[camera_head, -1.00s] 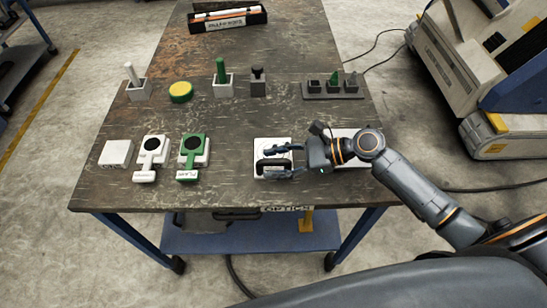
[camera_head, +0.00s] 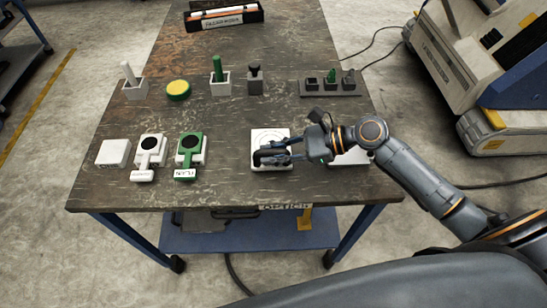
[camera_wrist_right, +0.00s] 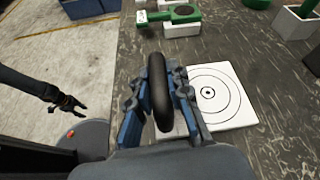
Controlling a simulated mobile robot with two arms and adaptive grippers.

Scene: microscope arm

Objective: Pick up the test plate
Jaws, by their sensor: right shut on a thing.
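The test plate (camera_head: 271,135) is a white square with thin dark rings, on the near part of the table, right of centre. It also shows in the right wrist view (camera_wrist_right: 232,88). A black bar-like handle (camera_wrist_right: 159,92) stands along one side of it. My right gripper (camera_head: 263,156) comes from the right and is shut on this handle, one finger on each side in the right wrist view (camera_wrist_right: 160,85). I cannot tell whether the plate is off the table. My left gripper (camera_wrist_right: 67,104) is open and empty over the floor in the right wrist view.
Left of the plate are a green-topped holder (camera_head: 190,150), a similar white one (camera_head: 149,152) and a white block (camera_head: 114,152). Behind stand several stands and a yellow-topped disc (camera_head: 178,90). A white piece (camera_head: 350,156) is partly under my right arm. The table's front edge is close.

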